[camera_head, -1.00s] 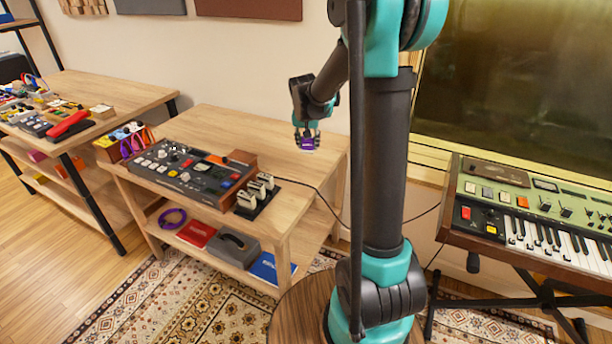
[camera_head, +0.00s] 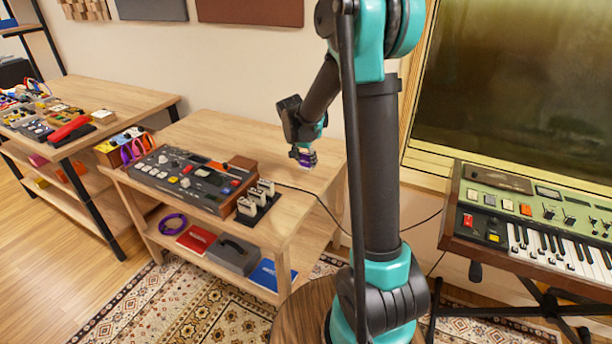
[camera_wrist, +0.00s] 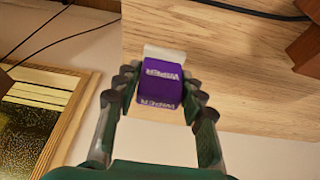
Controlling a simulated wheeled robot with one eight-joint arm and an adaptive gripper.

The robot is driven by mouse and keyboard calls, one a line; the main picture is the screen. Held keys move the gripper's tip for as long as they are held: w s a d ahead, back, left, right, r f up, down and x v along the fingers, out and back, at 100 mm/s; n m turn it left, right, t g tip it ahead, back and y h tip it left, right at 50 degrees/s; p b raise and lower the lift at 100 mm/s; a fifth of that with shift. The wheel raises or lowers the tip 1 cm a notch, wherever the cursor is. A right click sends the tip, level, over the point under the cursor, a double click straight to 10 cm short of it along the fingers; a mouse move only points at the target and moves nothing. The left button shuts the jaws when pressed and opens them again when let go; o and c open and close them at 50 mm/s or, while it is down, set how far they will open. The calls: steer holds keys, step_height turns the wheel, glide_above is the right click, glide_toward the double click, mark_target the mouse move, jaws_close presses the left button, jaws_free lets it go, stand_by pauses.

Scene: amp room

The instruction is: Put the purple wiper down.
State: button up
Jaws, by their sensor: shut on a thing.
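The purple wiper (camera_wrist: 160,86) is a small block with "WIPER" lettering and a pale end. In the wrist view my gripper (camera_wrist: 160,92) has its fingers on both sides of it. In the head view my gripper (camera_head: 303,152) is over the right part of the middle wooden table (camera_head: 225,128), and the wiper (camera_head: 306,159) shows as a small purple patch at its tip. I cannot tell whether the wiper touches the tabletop.
A mixer-like console (camera_head: 185,178) and a black rack of pale pedals (camera_head: 258,203) stand along the table's front. A cable (camera_head: 315,193) runs across its right side. The tabletop behind the console is clear. A green keyboard (camera_head: 540,215) stands at right.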

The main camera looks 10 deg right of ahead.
steer(key=shift+f, duration=3.4)
steer(key=o, duration=1.3)
steer(key=shift+f, duration=0.1)
steer(key=v, duration=1.2)
steer(key=s+d+f+n+y, duration=0.1)
steer(key=s+d+f+n, duration=0.1)
steer(key=s, duration=0.7)
steer(key=s+d+f+n, duration=0.2)
steer(key=s, duration=0.7)
steer(key=s+d+f+n+y, duration=0.1)
steer(key=s+d+f+n, duration=0.1)
steer(key=s, duration=0.6)
steer(key=shift+s+d+f+n+t+y, duration=0.1)
steer(key=shift+s+d+n+t+y, duration=0.25)
steer(key=shift+n, duration=0.25)
